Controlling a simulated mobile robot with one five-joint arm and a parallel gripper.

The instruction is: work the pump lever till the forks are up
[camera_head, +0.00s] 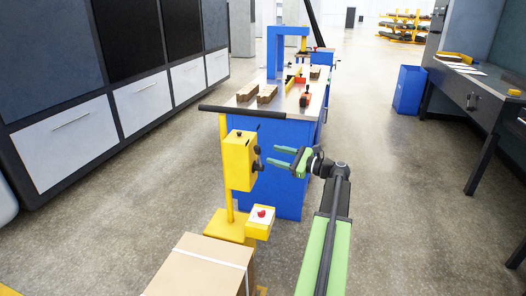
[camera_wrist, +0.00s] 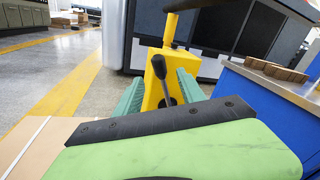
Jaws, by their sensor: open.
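A yellow box (camera_head: 238,160) stands on a yellow post, with black knobs or a lever end (camera_head: 258,166) on its right side. My gripper (camera_head: 271,157) is open and empty, its green fingers pointing left at these black parts, close to them. In the wrist view the yellow box (camera_wrist: 155,97) shows beyond and between the green fingers, with a black lever (camera_wrist: 161,72) with a rounded end on it. The lever appears between the fingers; whether they touch it I cannot tell. The forks cannot be clearly made out.
A cardboard box (camera_head: 205,268) is at the front, beside a small control box with a red button (camera_head: 261,213). Floor is free on both sides.

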